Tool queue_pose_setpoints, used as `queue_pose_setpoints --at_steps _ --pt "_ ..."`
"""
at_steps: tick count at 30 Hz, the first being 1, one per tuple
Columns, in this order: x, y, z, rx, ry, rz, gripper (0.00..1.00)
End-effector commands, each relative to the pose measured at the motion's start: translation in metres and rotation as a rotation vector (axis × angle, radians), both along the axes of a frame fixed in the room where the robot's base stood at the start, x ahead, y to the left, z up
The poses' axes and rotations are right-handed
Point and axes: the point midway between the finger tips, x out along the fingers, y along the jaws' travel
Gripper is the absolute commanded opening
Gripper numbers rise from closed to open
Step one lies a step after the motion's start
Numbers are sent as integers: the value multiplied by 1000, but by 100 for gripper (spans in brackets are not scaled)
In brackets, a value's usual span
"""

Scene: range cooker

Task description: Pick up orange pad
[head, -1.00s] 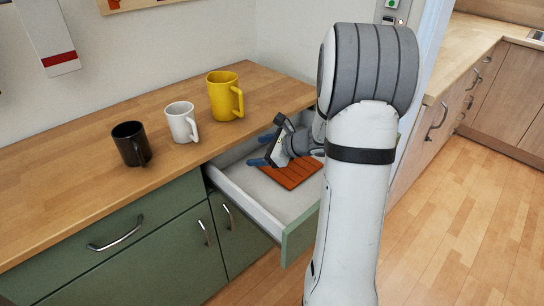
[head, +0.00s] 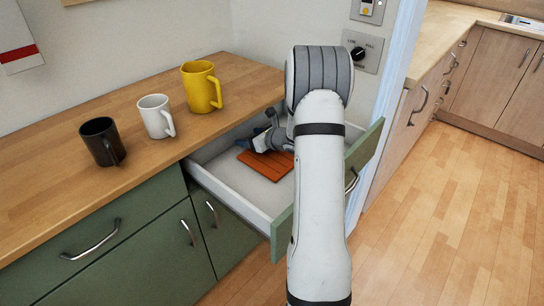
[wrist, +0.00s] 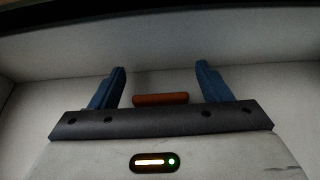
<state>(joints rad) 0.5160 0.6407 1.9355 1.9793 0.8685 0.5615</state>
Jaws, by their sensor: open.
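The orange pad (head: 266,164) lies flat in the open drawer, its surface marked with lines. My arm covers part of its right side in the head view. My gripper (head: 249,144) is down inside the drawer at the pad's far edge. In the wrist view, my gripper (wrist: 161,80) has its two blue fingers apart. A strip of the orange pad (wrist: 161,99) shows between them, near their bases. The gripper body hides the rest. I cannot tell whether the fingers touch the pad.
The drawer (head: 232,199) has white walls close around my gripper. The wooden counter (head: 60,180) holds a black mug (head: 99,143), a white mug (head: 154,117) and a yellow mug (head: 199,88). The drawer floor in front of the pad is clear.

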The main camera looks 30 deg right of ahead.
Motion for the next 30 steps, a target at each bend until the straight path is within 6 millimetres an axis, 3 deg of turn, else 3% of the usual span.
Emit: queue_pose_setpoints --at_steps 6,24,30 --pt "1 1 0 0 0 0 71" --pt "1 1 0 -1 0 1 23" --pt "1 2 0 0 0 2 22"
